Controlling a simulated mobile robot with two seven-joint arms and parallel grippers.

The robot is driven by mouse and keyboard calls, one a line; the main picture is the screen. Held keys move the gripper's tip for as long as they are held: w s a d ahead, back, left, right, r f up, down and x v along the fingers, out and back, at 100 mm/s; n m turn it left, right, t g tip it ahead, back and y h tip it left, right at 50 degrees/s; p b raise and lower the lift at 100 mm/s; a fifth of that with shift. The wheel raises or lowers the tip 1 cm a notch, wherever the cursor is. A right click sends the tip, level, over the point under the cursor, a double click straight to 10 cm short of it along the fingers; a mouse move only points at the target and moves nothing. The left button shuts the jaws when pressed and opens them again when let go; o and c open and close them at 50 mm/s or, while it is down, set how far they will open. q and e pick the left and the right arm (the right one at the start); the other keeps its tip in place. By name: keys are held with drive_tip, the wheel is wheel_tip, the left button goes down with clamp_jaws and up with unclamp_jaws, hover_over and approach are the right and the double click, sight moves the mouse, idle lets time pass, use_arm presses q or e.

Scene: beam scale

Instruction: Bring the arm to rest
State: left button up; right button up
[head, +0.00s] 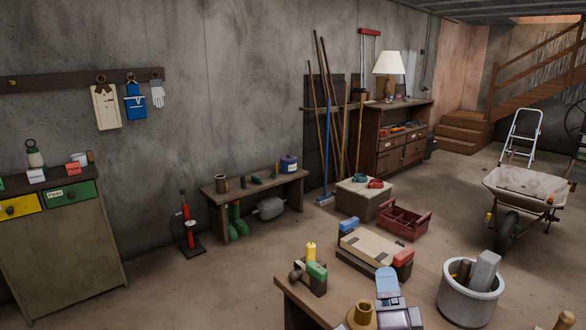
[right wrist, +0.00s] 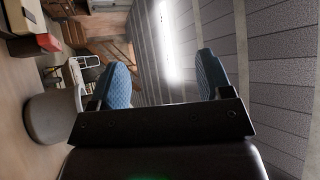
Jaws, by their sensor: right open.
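My right gripper (head: 388,290) is over the near workbench (head: 345,286), at the bottom centre of the head view. Its two blue pads stand apart with nothing between them. In the right wrist view my gripper (right wrist: 160,85) shows both pads clearly spread, with only the far room and ceiling beyond. The gripper points away from me, its pads one above the other. My left gripper is out of view. No beam scale can be made out.
A grey pot (head: 470,304) holding upright pieces stands right of my gripper. A brass-coloured flanged piece (head: 361,314) is close on its left. A small green-and-dark item (head: 312,278) sits at the bench's left end.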

drive_tip(key=s+d+f+n+g+y, duration=0.1)
drive_tip(key=s+f+n+g+y, duration=0.1)
drive_tip(key=s+f+n+g, duration=0.4)
drive_tip(key=s+d+f+n+g+y, duration=0.1)
drive_tip(key=s+d+f+n, duration=0.15)
drive_tip(key=f+n, duration=0.65)
drive_tip(key=s+d+f+g, duration=0.2)
drive_tip(key=s+f, duration=0.4)
drive_tip(key=s, duration=0.2)
drive_tip(key=s+d+f+g+h, duration=0.1)
drive_tip(key=s+d+f+g, duration=0.1)
drive_tip(key=s+f, duration=0.4)
drive_tip(key=s+d, duration=0.1)
drive_tip(key=s, duration=0.1)
drive_tip(key=shift+s+d+n+h, duration=0.15)
drive_tip(key=shift+s+n+h, duration=0.15)
drive_tip(key=shift+n, duration=0.1)
